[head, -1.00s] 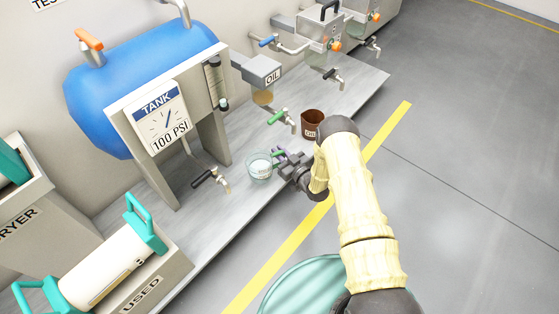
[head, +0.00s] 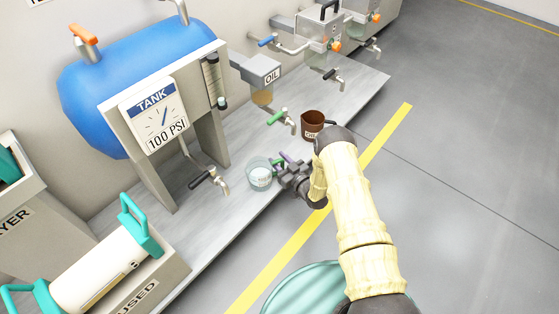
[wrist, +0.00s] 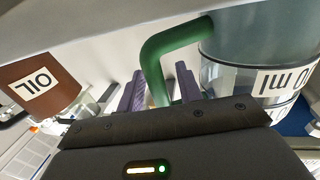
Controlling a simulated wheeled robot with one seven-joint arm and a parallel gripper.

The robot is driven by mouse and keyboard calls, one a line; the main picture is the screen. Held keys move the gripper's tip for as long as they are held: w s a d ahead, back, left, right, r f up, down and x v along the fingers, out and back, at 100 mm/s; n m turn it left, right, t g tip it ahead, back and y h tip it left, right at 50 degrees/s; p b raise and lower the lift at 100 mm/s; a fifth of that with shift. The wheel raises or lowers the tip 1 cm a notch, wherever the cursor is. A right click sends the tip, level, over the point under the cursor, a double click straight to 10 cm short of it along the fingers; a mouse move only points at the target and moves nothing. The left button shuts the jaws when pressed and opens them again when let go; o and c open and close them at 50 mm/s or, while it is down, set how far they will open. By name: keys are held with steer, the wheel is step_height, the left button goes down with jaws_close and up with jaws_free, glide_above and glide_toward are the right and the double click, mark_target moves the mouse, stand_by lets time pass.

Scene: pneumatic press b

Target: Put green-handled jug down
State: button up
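The green-handled jug (head: 259,174) is a clear, round vessel with a white label, near the front edge of the grey bench. It looks upright on the bench, though its base contact is not clear. In the wrist view the jug (wrist: 285,50) fills the upper right, and its green handle (wrist: 156,65) passes between my two purple fingers. My gripper (head: 283,160) is on the right side of the jug. The fingers (wrist: 160,90) stand apart around the handle, with a visible gap beside it, so my gripper looks open.
A brown OIL jug (head: 312,124) stands farther along the bench (head: 225,205). A green-handled tap (head: 279,117) and a black-handled tap (head: 207,178) are near. The blue tank (head: 140,75) stands behind. A teal drum (head: 310,288) is on the floor in front.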

steer(key=shift+s+d+r, duration=0.1)
steer(key=shift+r, duration=0.05)
steer(key=shift+s+d+p, duration=0.25)
steer(key=shift+p, duration=0.2)
steer(key=p+v, duration=0.6)
steer(key=v, duration=0.5)
